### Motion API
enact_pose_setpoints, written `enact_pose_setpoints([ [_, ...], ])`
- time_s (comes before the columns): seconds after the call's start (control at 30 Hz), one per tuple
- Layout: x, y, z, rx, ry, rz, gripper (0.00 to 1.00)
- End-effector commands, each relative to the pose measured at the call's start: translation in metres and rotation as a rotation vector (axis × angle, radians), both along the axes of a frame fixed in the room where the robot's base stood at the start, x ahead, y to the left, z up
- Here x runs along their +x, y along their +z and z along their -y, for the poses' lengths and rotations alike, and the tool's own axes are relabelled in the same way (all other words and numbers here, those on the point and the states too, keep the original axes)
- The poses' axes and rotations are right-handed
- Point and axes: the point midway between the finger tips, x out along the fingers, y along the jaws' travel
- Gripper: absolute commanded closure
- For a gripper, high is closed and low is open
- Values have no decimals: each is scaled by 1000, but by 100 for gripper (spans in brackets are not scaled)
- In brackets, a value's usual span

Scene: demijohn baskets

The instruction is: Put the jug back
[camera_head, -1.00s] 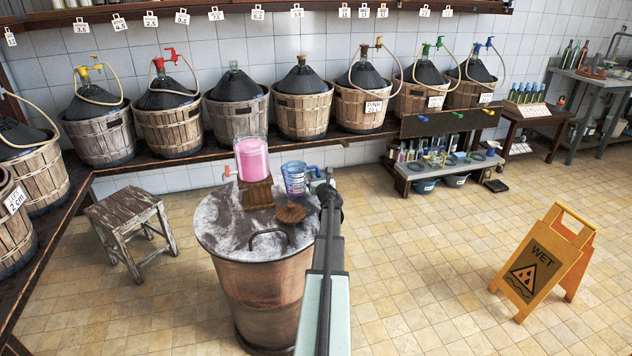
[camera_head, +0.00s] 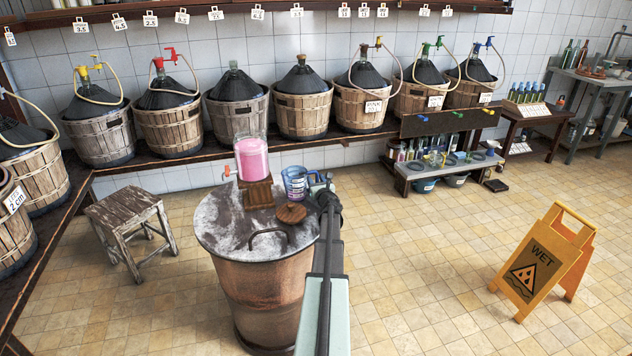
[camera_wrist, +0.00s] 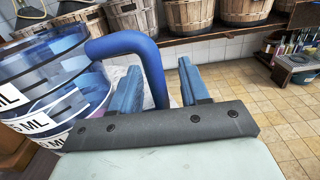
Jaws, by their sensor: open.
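The jug is a clear measuring jug with a blue tint, a blue handle and white volume labels. It stands upright (camera_head: 295,184) on the frosted top of the copper drum (camera_head: 222,222), beside the pink-filled container. In the wrist view the jug (camera_wrist: 45,85) fills the left side. My gripper (camera_head: 319,182) is at the jug's right, on the handle side. In the wrist view my gripper (camera_wrist: 158,66) has its two blue fingers apart, with the handle between them. The jug's base is hidden in the wrist view.
The pink container (camera_head: 252,158) sits on a wooden block (camera_head: 257,194) left of the jug. A round wooden disc (camera_head: 291,213) and the drum's metal handle (camera_head: 268,234) are in front. Basketed demijohns line the back bench. A stool (camera_head: 125,212) and a wet-floor sign (camera_head: 545,262) stand apart.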

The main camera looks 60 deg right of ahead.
Motion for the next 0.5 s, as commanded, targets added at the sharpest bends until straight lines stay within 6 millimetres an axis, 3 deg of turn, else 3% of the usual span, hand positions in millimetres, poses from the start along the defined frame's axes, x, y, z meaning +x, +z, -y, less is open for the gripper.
enact_pose_setpoints([
  [0.23,0,4,0,0,0,0,55],
  [0.5,-20,3,-22,0,-1,0,55],
])
